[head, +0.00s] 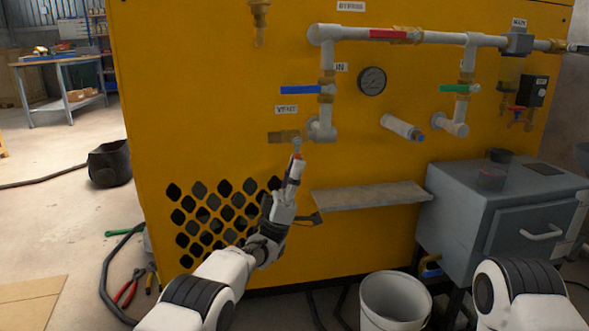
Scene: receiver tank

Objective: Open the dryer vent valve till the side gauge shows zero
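The brass vent valve (284,136) sits on the yellow panel under the VENT label (286,110), beside the lower white pipe elbow. My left gripper (297,154) points up just below and right of it. A small orange-red piece shows at the gripper's tip; I cannot tell whether it is the valve's handle, or whether the fingers are shut on it. A round dark-faced gauge (371,81) is on the panel to the upper right; its needle is too small to read. My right gripper is out of view; only part of that arm shows at lower right.
A narrow shelf (372,196) juts out below. A grey cabinet (505,210) and white bucket (395,302) stand at right.

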